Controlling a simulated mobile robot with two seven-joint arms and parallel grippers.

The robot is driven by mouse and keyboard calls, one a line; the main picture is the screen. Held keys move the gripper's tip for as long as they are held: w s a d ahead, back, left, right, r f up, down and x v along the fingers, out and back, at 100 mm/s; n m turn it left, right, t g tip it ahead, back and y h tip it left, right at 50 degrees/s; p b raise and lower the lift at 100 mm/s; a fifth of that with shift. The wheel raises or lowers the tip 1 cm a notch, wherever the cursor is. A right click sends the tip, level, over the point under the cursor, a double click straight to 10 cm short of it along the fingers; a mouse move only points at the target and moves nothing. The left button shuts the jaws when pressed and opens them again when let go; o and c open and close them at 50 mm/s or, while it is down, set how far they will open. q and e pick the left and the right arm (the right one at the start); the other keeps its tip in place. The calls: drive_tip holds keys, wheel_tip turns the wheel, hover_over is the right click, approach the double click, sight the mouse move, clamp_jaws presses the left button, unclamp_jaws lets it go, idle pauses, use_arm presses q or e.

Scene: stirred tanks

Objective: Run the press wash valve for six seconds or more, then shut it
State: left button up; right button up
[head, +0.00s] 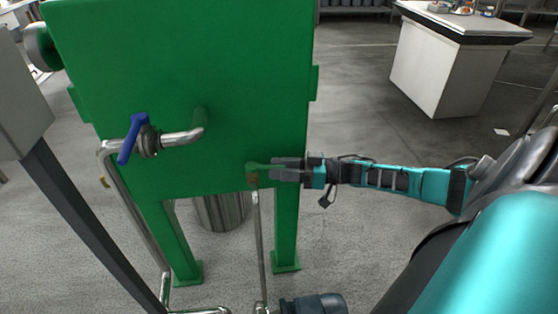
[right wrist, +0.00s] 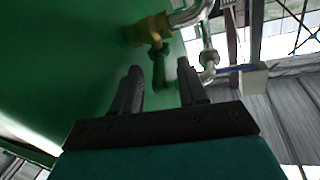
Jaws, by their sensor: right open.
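Two lever valves are on pipes at the green press (head: 200,75); I cannot tell by any label which is the wash valve. One has a green lever (head: 266,166) and a brass body (head: 253,177) atop a thin upright pipe; its lever lies across that pipe. My right gripper (head: 277,170) is open at this lever. In the right wrist view the green lever (right wrist: 158,68) points in between the two fingers, which are not closed on it. The other valve has a blue lever (head: 132,138), set crosswise to its pipe, left of the gripper. My left gripper is out of view.
Steel pipes (head: 125,205) run down the left and along the floor. A ribbed metal bucket (head: 222,210) stands under the press between its green legs. A motor (head: 315,304) sits at the bottom.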

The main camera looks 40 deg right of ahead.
drive_tip(key=v, duration=1.2)
drive_tip(key=shift+p, duration=0.4)
drive_tip(key=shift+d, duration=0.15)
